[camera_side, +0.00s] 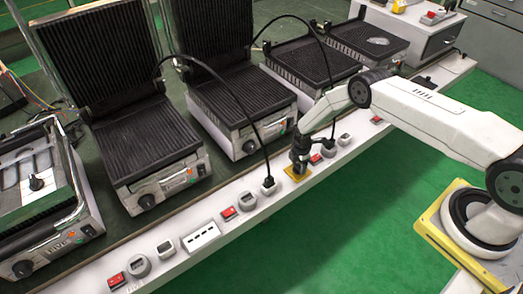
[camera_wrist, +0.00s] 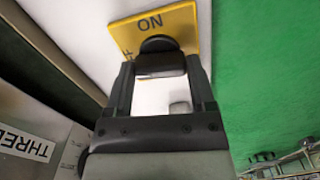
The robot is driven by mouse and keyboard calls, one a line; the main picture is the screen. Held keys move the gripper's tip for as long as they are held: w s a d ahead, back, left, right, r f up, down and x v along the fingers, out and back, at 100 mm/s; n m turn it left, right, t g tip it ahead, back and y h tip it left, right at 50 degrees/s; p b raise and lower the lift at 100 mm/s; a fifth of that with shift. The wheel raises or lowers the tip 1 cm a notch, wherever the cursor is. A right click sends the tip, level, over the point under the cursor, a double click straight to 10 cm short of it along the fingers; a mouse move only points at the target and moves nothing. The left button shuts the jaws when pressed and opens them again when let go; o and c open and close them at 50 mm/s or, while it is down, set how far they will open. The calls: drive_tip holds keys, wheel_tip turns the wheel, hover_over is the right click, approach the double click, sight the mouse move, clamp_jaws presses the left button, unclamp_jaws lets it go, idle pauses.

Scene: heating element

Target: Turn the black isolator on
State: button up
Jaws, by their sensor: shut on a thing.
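The black isolator (camera_wrist: 158,44) is a dark rounded knob on a yellow plate (camera_wrist: 185,22) marked "ON" in the wrist view. In the side view the yellow plate (camera_side: 295,174) lies on the white front ledge, partly under my gripper (camera_side: 299,165). My gripper points down onto it. In the wrist view my gripper (camera_wrist: 158,65) has its two fingers closed around the knob. The fingers and knob hide each other in part, so I cannot tell exactly which setting the knob points to.
The white ledge (camera_side: 207,212) carries red switches, such as one (camera_side: 229,213) left of my gripper and one (camera_side: 315,158) to the right, plus grey sockets. A plug with a black cable (camera_side: 267,183) stands nearby. Contact grills (camera_side: 140,140) line the bench behind. Green floor lies in front.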

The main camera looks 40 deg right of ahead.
sight(299, 165)
drive_tip(key=m, duration=0.8)
drive_tip(key=shift+m, duration=0.4)
drive_tip(key=m, duration=0.3)
drive_tip(key=shift+m, duration=2.3)
drive_tip(key=o, duration=1.2)
drive_tip(key=shift+r, duration=0.15)
drive_tip(key=shift+r, duration=3.75)
